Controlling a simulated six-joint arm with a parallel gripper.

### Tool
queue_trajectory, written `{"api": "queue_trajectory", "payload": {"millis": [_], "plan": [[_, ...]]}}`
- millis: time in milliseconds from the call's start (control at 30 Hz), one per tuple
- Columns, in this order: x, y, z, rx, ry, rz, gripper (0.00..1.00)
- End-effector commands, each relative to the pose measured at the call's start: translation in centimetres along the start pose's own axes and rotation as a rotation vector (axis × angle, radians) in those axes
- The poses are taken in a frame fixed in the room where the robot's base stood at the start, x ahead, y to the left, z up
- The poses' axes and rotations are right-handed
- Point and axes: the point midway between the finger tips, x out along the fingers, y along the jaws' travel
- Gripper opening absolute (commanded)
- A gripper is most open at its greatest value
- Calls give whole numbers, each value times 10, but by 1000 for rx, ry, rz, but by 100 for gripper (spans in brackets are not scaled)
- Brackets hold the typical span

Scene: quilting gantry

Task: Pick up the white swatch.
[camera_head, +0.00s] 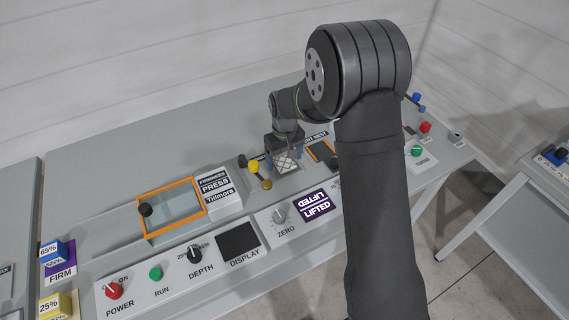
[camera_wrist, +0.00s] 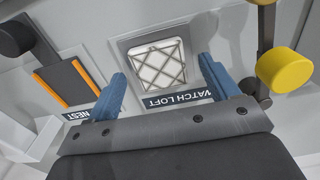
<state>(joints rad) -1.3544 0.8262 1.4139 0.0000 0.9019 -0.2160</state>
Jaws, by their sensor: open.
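The white swatch (camera_wrist: 158,65) is a pale square with a quilted diamond pattern, lying in a grey square holder (camera_wrist: 128,47) above a label partly reading "LOFT". It shows in the head view (camera_head: 286,163) just under my gripper. My gripper (camera_wrist: 162,70) is open, with one blue finger on each side of the swatch in the wrist view and visible space between each finger and it. In the head view my gripper (camera_head: 284,150) is low over the panel, partly hidden by its own wrist. I cannot tell its exact height above the swatch.
A dark pad with orange edges, the nest (camera_wrist: 68,83), lies to the left in the wrist view. A yellow knob (camera_wrist: 285,70) on a lever stands close to the right finger. In the head view, an orange-framed tray (camera_head: 172,207) and a control panel (camera_head: 190,262) are nearer.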

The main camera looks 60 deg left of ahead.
Motion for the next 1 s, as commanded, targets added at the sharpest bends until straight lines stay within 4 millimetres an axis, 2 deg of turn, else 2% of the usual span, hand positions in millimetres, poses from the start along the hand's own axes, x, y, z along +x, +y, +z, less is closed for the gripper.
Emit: {"api": "queue_trajectory", "payload": {"millis": [233, 500, 833, 1000], "plan": [[5, 0, 0, 0, 1, 0, 80], [5, 0, 0, 0, 0, 0, 32], [4, 0, 0, 0, 1, 0, 32], [-4, 0, -1, 0, 3, 1, 32]]}}
